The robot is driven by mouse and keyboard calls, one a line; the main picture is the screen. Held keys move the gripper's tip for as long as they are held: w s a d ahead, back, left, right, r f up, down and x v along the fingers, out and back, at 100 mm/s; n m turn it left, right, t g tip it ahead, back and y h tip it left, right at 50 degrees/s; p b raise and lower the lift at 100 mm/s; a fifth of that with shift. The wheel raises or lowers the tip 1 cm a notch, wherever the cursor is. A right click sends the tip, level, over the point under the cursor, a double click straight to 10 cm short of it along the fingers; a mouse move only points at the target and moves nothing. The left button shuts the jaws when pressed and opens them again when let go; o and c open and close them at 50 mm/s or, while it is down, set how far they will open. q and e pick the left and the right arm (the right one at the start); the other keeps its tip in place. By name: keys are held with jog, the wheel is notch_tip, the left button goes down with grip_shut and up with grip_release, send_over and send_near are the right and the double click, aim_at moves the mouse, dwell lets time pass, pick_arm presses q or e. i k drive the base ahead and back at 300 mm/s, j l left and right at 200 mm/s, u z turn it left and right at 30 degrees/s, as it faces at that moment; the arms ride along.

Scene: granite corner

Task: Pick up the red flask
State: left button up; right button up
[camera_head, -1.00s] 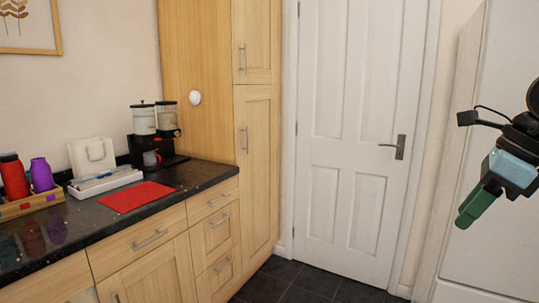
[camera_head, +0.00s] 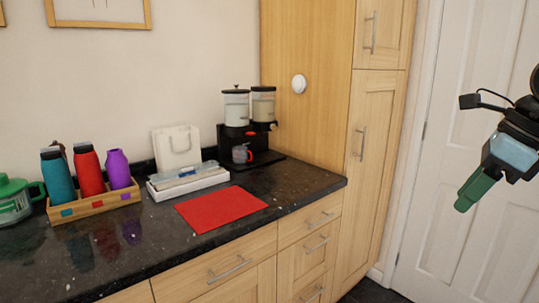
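The red flask (camera_head: 89,170) stands upright in a wooden tray (camera_head: 96,204) on the dark counter at the left. A teal flask (camera_head: 57,176) stands to its left and a purple flask (camera_head: 118,169) to its right in the same tray. My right gripper (camera_head: 467,198) hangs in the air at the right of the head view, far from the flasks. Its green fingers are seen edge-on, so I cannot tell whether they are open or shut. My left gripper is not in view.
A red mat (camera_head: 220,208) lies on the counter (camera_head: 290,190). A white box (camera_head: 188,183), a white bag (camera_head: 177,147) and a coffee machine (camera_head: 248,128) stand behind it. A green-lidded container (camera_head: 14,202) is at the far left. A tall cupboard (camera_head: 378,160) bounds the counter's right end.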

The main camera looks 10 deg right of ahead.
aim_at(86, 164)
jog(key=i+j+u, duration=0.1)
jog(key=i+u, duration=0.5)
jog(key=u, duration=0.15)
jog(key=i+u, duration=0.75)
jog(key=i+l+u, duration=0.3)
jog(key=j, duration=0.1)
